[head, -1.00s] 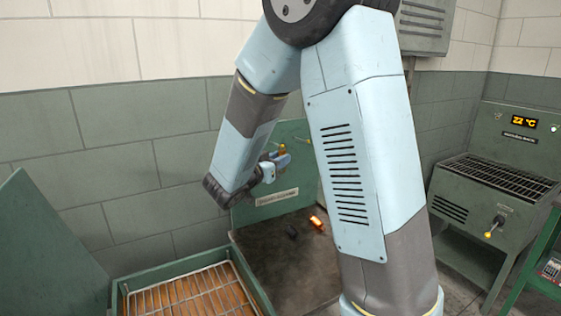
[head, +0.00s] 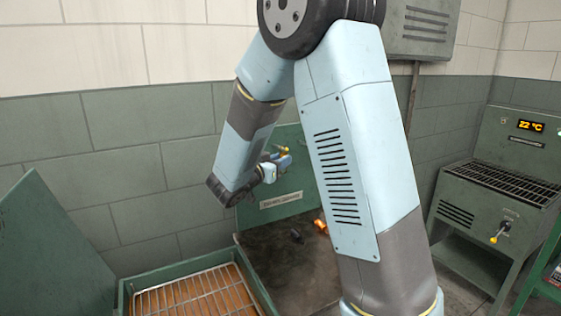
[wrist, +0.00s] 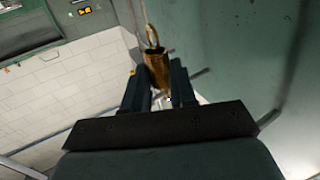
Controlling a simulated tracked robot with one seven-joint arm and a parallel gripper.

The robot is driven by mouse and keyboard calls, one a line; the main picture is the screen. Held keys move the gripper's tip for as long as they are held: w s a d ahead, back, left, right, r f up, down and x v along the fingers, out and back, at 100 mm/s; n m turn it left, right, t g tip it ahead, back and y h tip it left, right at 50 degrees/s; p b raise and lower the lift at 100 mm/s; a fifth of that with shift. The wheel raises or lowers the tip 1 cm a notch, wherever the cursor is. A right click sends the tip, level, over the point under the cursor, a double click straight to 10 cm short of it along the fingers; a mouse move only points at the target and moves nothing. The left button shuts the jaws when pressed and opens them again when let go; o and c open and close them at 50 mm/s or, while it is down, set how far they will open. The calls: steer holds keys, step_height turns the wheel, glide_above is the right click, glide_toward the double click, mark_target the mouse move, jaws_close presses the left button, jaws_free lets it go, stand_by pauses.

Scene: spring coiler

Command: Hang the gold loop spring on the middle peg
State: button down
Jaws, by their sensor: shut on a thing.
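The gold loop spring (wrist: 157,70) is in my gripper (wrist: 156,82), its coil between the two dark fingers and its end loop (wrist: 152,36) standing clear beyond them. A thin pale peg (wrist: 146,12) reaches to the loop in the wrist view; I cannot tell whether it passes through. Two more rods stick out of the green board, one (wrist: 200,72) close beside the right finger and one (wrist: 268,118) lower right. In the head view my gripper (head: 274,168) is small in front of the green board (head: 290,140), with a yellow bit (head: 282,150) at its tip.
Below the board is a dark bench top (head: 270,250) with an orange piece (head: 320,226) and a small black piece (head: 297,236). A green bin with a wire rack (head: 195,295) stands front left. A grilled heater (head: 500,185) stands right.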

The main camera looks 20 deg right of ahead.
steer(key=shift+w+a, duration=0.2)
steer(key=shift+w, duration=0.15)
